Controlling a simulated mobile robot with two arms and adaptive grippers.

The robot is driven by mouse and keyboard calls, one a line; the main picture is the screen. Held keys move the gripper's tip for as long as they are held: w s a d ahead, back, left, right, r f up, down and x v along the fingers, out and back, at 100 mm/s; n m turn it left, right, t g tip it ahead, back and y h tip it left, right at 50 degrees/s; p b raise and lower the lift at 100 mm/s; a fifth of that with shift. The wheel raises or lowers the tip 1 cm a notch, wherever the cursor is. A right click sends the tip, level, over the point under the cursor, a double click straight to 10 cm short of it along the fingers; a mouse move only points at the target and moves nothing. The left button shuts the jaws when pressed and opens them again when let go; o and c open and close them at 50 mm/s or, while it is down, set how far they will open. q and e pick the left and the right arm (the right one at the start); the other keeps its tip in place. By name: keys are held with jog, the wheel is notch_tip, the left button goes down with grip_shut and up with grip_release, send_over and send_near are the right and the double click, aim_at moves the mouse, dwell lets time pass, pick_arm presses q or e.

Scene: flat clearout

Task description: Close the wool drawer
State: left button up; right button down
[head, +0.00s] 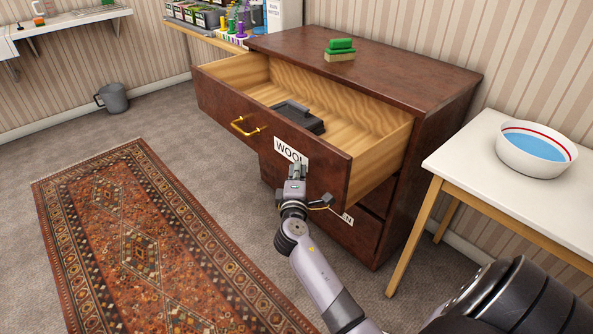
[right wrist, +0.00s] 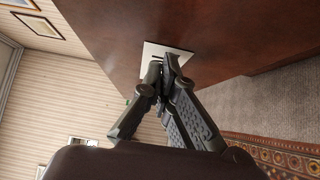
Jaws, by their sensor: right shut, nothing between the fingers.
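The wool drawer (head: 335,170) is the top drawer of a dark brown dresser (head: 405,78) and stands far open. Its front carries a brass handle (head: 245,126) and a white label reading "WOOL" (head: 290,151). A dark grey object (head: 297,116) lies inside it. My right gripper (head: 297,170) is shut and empty, at the drawer front just below the label. In the right wrist view its fingertips (right wrist: 165,62) are at the white label (right wrist: 168,52), against or very close to the brown front. My left gripper is not in view.
A green and tan block (head: 340,50) sits on the dresser top. A white table (head: 500,165) with a water basin (head: 536,150) stands at the right. A patterned rug (head: 140,240) and a grey bucket (head: 113,98) are on the carpet. The floor before the drawer is clear.

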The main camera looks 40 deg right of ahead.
jog(key=d, duration=0.9)
jog(key=shift+w+d, duration=0.25)
jog(key=shift+w, duration=0.1)
jog(key=d, duration=0.4)
jog(key=d+b, duration=0.1)
jog(key=d, duration=0.2)
jog(key=shift+w, duration=0.25)
jog(key=d, duration=0.2)
jog(key=d+b, duration=0.1)
jog(key=d, duration=0.3)
jog(key=shift+w+d+f+b, duration=0.1)
jog(key=shift+w+d+b, duration=0.05)
jog(key=shift+w+b, duration=0.15)
jog(key=d+b, duration=0.1)
jog(key=d, duration=0.4)
jog(key=shift+w, duration=0.15)
jog(key=shift+d, duration=0.25)
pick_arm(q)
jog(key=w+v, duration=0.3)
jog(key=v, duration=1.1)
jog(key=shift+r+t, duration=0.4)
pick_arm(e)
jog(key=shift+a, duration=0.1)
